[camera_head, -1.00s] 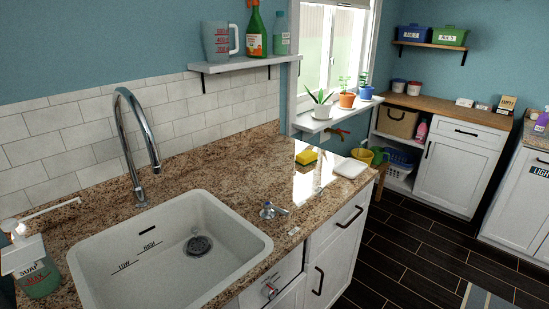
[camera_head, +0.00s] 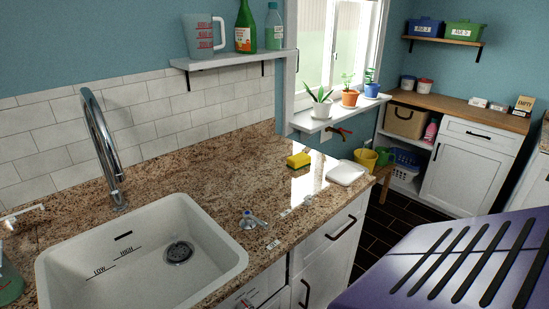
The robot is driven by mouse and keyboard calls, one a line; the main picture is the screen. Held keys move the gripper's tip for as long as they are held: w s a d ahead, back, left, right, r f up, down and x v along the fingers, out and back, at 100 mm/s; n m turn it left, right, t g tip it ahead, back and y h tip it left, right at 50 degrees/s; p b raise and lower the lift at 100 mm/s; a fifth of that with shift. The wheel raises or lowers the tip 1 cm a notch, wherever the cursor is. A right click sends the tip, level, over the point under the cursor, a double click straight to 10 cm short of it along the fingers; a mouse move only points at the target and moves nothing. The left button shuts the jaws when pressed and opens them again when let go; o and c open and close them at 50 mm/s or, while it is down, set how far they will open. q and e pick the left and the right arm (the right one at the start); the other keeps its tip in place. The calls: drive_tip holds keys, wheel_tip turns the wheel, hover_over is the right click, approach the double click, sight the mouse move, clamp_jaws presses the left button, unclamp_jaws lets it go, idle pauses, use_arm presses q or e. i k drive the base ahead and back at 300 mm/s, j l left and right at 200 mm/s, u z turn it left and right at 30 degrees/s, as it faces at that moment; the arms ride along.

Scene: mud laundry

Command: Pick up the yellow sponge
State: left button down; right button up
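The yellow sponge (camera_head: 299,160) lies on the brown speckled granite counter (camera_head: 225,180), near its far right end. It has a darker green layer underneath. Nothing touches it from above, and it is fully visible. Neither my left nor my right gripper is in view. A purple part of my own body with dark slots fills the lower right corner.
A white dish (camera_head: 346,173) sits right of the sponge. A small tap-like fitting (camera_head: 252,220) stands between the sponge and the white sink (camera_head: 215,232). A tall chrome faucet (camera_head: 104,155) rises behind the sink. A shelf (camera_head: 230,60) hangs above the counter.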

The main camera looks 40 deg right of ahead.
sight(296, 162)
drive_tip(key=l+u, duration=0.2)
drive_tip(key=l, duration=0.15)
drive_tip(key=k+l+u, duration=0.15)
drive_tip(key=l, duration=0.2)
drive_tip(key=l+u, duration=0.2)
drive_tip(key=l, duration=0.15)
drive_tip(key=k+l+u, duration=0.1)
drive_tip(key=l, duration=0.25)
drive_tip(key=k+l, duration=0.2)
drive_tip(key=l, duration=0.15)
drive_tip(key=k+l+u, duration=0.15)
drive_tip(key=l, duration=0.2)
